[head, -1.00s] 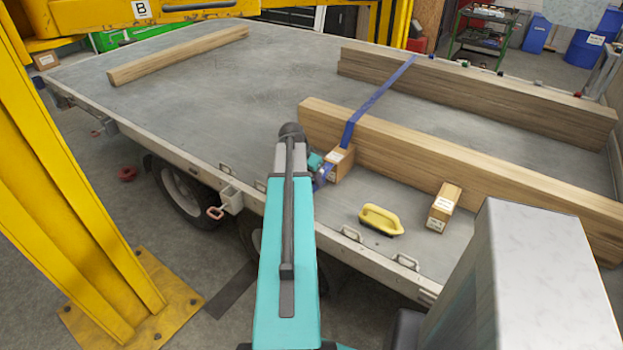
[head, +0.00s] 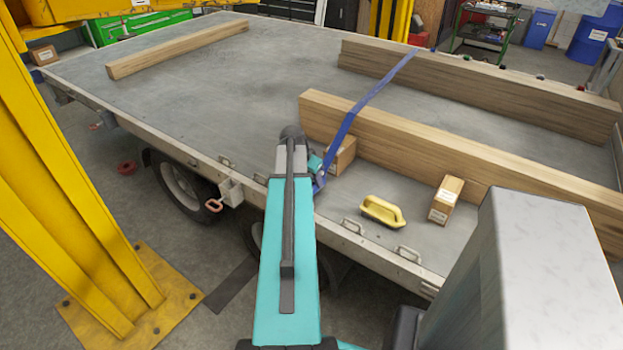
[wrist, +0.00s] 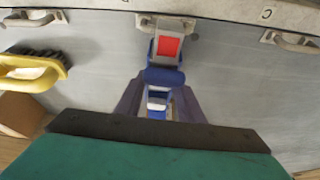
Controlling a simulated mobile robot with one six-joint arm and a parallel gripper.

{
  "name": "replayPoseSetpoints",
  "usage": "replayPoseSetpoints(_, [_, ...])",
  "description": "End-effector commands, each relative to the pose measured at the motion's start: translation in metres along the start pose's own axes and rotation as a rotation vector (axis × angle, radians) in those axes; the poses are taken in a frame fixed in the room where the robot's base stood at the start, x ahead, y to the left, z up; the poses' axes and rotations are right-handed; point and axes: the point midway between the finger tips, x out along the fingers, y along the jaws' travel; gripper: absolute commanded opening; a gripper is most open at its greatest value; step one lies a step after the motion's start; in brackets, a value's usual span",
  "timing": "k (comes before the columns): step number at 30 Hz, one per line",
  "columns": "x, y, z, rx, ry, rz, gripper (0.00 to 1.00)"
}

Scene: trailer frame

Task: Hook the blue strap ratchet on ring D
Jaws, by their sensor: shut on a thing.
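The blue strap (head: 368,105) runs from the far timber over the near timber down toward the deck's near edge. Its ratchet (wrist: 168,48), grey and blue with a red patch, is in my gripper (wrist: 158,103), whose fingers are shut on it. The ratchet's far end overlaps the middle ring (wrist: 150,20) at the deck edge; I cannot tell whether it is hooked. A partly cut-off letter, apparently D, shows left of this ring. Ring C (wrist: 290,40) is to the right. In the head view my arm hides most of the gripper and ratchet.
A yellow-handled brush (head: 382,211) lies on the deck, also in the wrist view (wrist: 35,72). Cardboard boxes stand by the near timber (head: 400,140), one (head: 341,157) beside the strap and one (head: 445,200) further right. A yellow post (head: 75,170) stands at left.

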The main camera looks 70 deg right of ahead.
Motion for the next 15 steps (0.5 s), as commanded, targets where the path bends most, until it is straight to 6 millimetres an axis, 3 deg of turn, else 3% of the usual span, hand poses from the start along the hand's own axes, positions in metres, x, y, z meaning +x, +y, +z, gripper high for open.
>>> replayPoseSetpoints(15, [0.018,0.0,0.007,0.0,0.0,0.0,0.03])
